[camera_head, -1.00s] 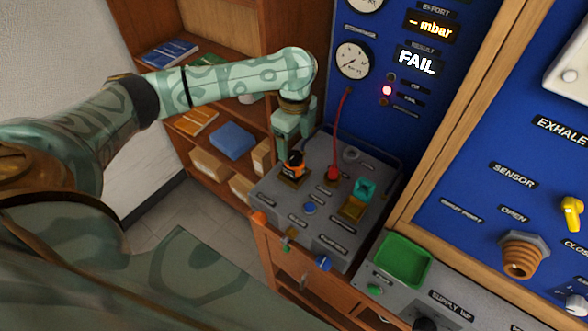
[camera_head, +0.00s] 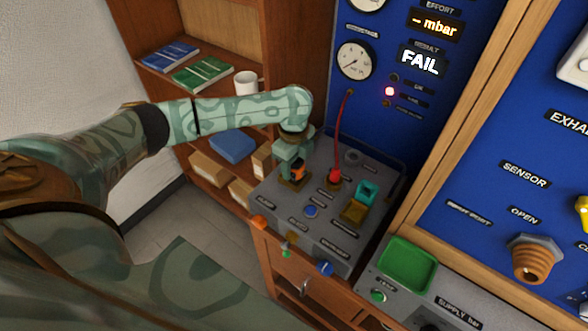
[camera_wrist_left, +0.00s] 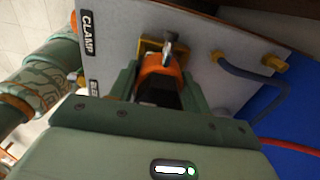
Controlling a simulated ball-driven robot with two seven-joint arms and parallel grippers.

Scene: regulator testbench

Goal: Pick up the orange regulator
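The orange regulator (camera_head: 298,171), orange with a black body, is at the back left of the grey bench top, at a brass-coloured mount. My left gripper (camera_head: 291,168) points down at it, with its fingers around its upper part. In the left wrist view the regulator (camera_wrist_left: 160,76) lies between the two green fingers (camera_wrist_left: 158,88), one close on each side. Whether both fingers press on it cannot be told. The fingers partly hide it in the head view. My right gripper is not in view.
A red fitting (camera_head: 334,176) with a red hose stands just right of the regulator. A teal part (camera_head: 367,191) sits farther right on a brass mount. A green tray (camera_head: 408,265) is at front right. The blue panel (camera_head: 385,130) and shelf (camera_head: 226,107) stand behind.

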